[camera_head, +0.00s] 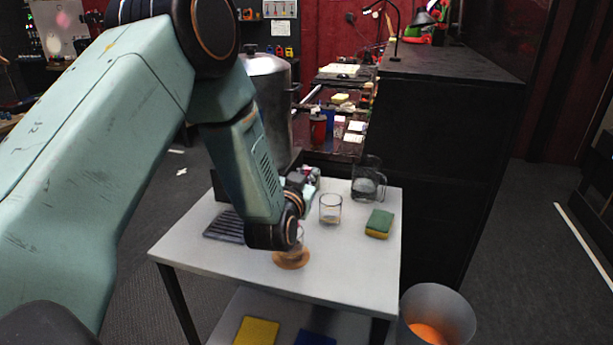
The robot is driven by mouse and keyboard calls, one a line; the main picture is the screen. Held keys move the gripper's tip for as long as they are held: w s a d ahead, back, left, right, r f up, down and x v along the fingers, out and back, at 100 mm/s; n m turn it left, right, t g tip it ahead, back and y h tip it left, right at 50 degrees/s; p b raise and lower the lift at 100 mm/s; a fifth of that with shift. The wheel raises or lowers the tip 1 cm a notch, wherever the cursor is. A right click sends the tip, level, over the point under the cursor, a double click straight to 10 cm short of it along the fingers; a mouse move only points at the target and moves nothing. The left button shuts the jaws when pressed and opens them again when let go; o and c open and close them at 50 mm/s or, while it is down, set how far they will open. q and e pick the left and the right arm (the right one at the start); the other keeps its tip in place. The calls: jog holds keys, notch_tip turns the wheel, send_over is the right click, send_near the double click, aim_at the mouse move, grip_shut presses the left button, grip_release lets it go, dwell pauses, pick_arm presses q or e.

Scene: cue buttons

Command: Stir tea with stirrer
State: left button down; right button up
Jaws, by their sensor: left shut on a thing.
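My left arm comes in from the left, over the white table (345,272). Its gripper (309,180) is small and partly hidden behind its wrist, beyond the middle of the table. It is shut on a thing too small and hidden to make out. I cannot pick out the stirrer. A glass, probably the tea (298,246), stands on a brown saucer (291,262) near the front, partly covered by my wrist. A clear glass (330,209) stands to the right of the gripper. My right gripper is not in view.
A glass jug (367,182) stands at the table's back right, with a green and yellow sponge (379,224) in front of it. A dark ribbed mat (225,228) lies at left. A bin (437,315) stands at front right. The table's front right is clear.

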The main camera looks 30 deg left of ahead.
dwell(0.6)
pick_arm(q)
notch_tip(320, 180, up, 5)
jog(key=p, duration=0.4)
dwell(0.4)
dwell(0.7)
